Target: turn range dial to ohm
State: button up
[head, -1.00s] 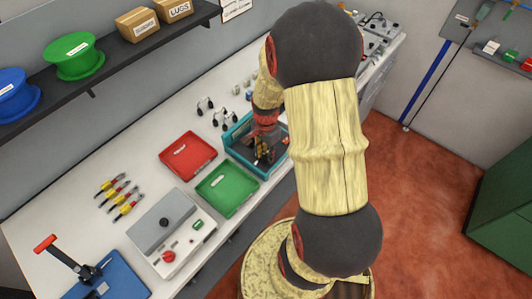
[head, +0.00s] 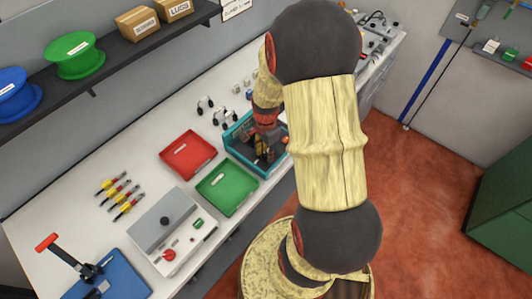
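No dial marked with ohm can be made out. A grey sloped box (head: 168,232) on the bench carries a black knob (head: 164,221), a red knob (head: 169,255) and a small green part (head: 198,223); I cannot tell whether either knob is the range dial. My gripper (head: 264,153) points down in or over a teal-walled open box (head: 236,130), well to the right of and behind the grey box. Its fingers are small and dark, partly hidden by the box wall and my arm. I cannot tell whether they are open or hold anything.
A red tray (head: 188,153) and a green tray (head: 227,187) lie between the grey box and the teal box. Several yellow-red hand tools (head: 120,194) lie left. A blue press (head: 106,276) with a red handle stands front left. A spool shelf (head: 110,58) overhangs the back.

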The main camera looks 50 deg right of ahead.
aim_at(266, 154)
jog(key=shift+o, duration=1.3)
jog(key=shift+r, duration=0.1)
notch_tip(266, 154, up, 12)
